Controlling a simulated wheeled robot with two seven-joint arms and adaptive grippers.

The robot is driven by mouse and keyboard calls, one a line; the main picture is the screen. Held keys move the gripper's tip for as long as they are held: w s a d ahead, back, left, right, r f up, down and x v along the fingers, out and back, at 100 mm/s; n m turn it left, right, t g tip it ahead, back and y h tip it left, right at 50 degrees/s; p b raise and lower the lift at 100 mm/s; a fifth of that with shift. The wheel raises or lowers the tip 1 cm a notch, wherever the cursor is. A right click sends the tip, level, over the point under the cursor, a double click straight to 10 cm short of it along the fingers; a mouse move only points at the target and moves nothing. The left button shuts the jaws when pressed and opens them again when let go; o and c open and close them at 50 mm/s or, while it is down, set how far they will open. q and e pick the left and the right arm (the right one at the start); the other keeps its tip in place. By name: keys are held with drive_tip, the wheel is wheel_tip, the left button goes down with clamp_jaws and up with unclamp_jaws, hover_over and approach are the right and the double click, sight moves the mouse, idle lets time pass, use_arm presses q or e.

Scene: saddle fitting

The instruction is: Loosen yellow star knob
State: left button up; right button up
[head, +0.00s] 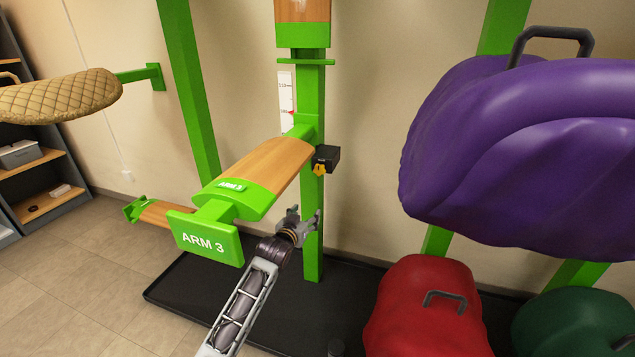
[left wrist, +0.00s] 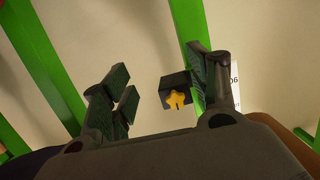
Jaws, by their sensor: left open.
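The yellow star knob (head: 320,169) sits on a black block (head: 328,155) at the right side of the green upright post (head: 312,230) in the head view. My left gripper (head: 306,214) is open and empty, below the knob and in front of the post, apart from the knob. In the left wrist view the knob (left wrist: 176,99) shows between the open fingers of my left gripper (left wrist: 160,92), closer to the right finger and beyond the tips. The black block (left wrist: 175,84) is behind it. My right gripper is not in view.
A wooden saddle arm with a green "ARM 3" plate (head: 207,240) juts out left of my gripper. A purple saddle (head: 520,150) hangs at the right, above a red one (head: 425,310). A height scale (head: 286,95) is behind the post. A black base tray (head: 190,290) lies below.

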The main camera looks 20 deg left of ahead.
use_arm(q)
wheel_tip(320, 180, up, 10)
drive_tip(key=t+b, duration=0.2)
drive_tip(key=b, duration=0.2)
drive_tip(key=shift+s+f, duration=0.2)
drive_tip(key=shift+s, duration=0.25)
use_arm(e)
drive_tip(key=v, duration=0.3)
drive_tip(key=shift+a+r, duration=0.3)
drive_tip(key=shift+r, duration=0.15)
use_arm(q)
drive_tip(key=shift+w+b, duration=0.1)
drive_tip(key=shift+b, duration=0.2)
drive_tip(key=b, duration=0.2)
approach(319, 171)
drive_tip(key=shift+w, duration=0.75)
drive_tip(key=shift+w+f, duration=0.15)
drive_tip(key=shift+w, duration=0.65)
drive_tip(key=shift+w+f, duration=0.1)
drive_tip(key=shift+w, duration=0.7)
drive_tip(key=shift+w+b, duration=0.35)
drive_tip(key=shift+w, duration=0.9)
drive_tip(key=shift+w+b, duration=0.35)
drive_tip(key=shift+w, duration=0.4)
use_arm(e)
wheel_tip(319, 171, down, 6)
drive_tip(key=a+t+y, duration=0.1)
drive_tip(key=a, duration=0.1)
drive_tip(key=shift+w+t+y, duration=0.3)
